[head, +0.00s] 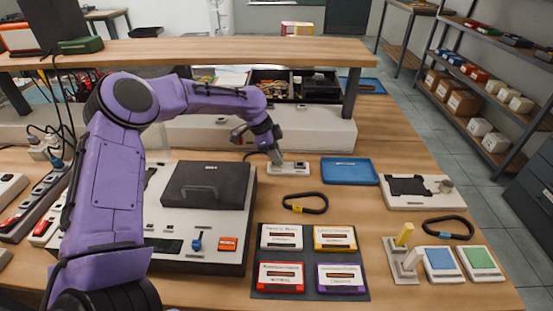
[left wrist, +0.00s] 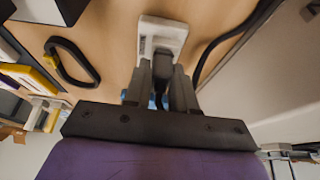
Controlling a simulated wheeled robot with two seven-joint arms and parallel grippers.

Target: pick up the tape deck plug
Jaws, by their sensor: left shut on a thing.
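My left gripper (head: 275,157) reaches over the work surface behind the tape deck, pointing down at a small white socket strip (head: 290,169). In the left wrist view its two fingers (left wrist: 160,88) are shut on a dark plug (left wrist: 161,66). The plug is at the white strip (left wrist: 163,33); I cannot tell whether it is seated in a socket or just clear of it. The tape deck (head: 160,217), a pale box with a dark lid, stands left of the strip. My right gripper is not in view.
A blue tray (head: 350,171) lies right of the strip. A black band (head: 305,203) and a dark mat (head: 310,293) with several cassettes lie nearer. A raised wooden shelf (head: 210,52) spans the back. A pale device (head: 420,191) stands at right.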

